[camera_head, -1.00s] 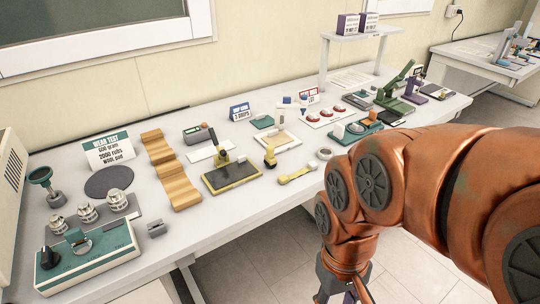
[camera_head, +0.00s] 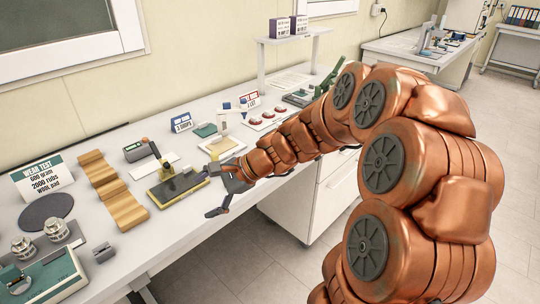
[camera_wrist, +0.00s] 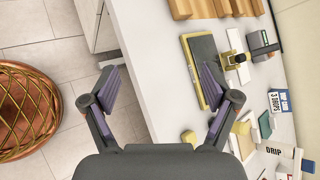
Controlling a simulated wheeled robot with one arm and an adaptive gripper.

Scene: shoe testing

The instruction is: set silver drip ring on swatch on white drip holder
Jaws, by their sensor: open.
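My gripper (camera_head: 204,190) is open and empty, its two fingers spread over the table's front edge. In the wrist view my gripper (camera_wrist: 162,72) shows white tabletop and floor between its fingers. A tan swatch (camera_head: 223,146) lies on a pale plate behind my gripper, apart from it; this looks like the white drip holder. In the wrist view a yellowish swatch (camera_wrist: 244,146) lies to the right of my right finger. I cannot make out the silver drip ring now; my arm or gripper may hide it.
A dark yellow-edged tray (camera_head: 177,190) lies just left of my gripper. A tan stepped wooden block (camera_head: 112,192) is further left. A blue sign (camera_head: 181,123) and red dishes (camera_head: 262,121) stand behind. Bare tabletop (camera_wrist: 155,85) lies along the front edge.

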